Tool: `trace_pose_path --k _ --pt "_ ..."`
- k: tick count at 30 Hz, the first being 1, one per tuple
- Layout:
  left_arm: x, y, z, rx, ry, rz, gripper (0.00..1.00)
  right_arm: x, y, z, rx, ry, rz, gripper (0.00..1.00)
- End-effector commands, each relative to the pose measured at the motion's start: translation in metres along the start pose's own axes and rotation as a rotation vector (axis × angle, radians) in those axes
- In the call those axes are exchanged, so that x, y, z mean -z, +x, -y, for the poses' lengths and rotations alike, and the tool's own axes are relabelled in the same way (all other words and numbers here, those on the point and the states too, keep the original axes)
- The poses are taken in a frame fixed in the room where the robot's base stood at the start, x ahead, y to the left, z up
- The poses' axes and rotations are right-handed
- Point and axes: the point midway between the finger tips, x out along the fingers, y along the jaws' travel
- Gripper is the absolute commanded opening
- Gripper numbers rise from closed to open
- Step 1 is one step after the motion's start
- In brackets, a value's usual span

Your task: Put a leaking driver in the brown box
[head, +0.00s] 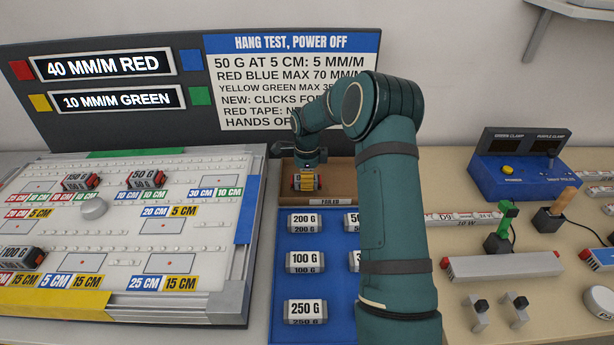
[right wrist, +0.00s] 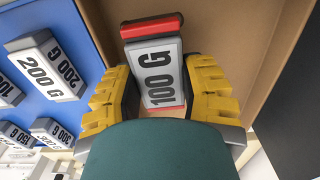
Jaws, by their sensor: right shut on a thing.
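My right gripper (head: 307,181) is inside or just over the brown box (head: 342,178) at the back of the blue tray. In the right wrist view its yellow fingers (right wrist: 160,100) are shut on a grey block with red ends marked 100 G (right wrist: 157,75). The brown box's inside (right wrist: 225,40) lies behind the block. Whether the block touches the box floor, I cannot tell. I see nothing marked as a driver, and no leak shows. My left gripper is not in view.
The blue tray (head: 285,275) holds several labelled weights, partly hidden by my right arm. A white board (head: 120,235) with more weights stands at left. A sign panel (head: 205,110) stands behind. Clamps, bars and a blue power unit (head: 515,165) sit at right.

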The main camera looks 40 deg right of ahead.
Motion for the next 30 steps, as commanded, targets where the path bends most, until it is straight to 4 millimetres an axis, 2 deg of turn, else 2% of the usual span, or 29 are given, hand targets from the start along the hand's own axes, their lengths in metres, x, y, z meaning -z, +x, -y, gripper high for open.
trace_pose_path --k 8,9,10,11,22,26,30 --pt "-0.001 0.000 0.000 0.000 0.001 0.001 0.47 0.000 0.001 0.000 0.001 0.000 0.001 0.05" --pt "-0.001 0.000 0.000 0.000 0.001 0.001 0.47 0.000 0.001 0.000 0.001 0.000 0.001 0.59" --pt "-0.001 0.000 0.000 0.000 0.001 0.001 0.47 0.000 0.001 0.000 0.001 0.000 0.001 0.70" --pt "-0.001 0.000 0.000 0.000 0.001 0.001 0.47 0.000 0.001 0.000 0.001 0.000 0.001 0.75" --pt "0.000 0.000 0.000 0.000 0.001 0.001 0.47 0.000 -0.003 0.000 0.002 0.000 0.000 0.75" --pt "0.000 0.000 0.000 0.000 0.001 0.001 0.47 -0.001 -0.019 0.001 0.005 0.000 0.002 0.75" --pt "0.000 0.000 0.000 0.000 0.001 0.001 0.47 -0.001 -0.047 0.001 0.006 0.000 0.001 0.75"
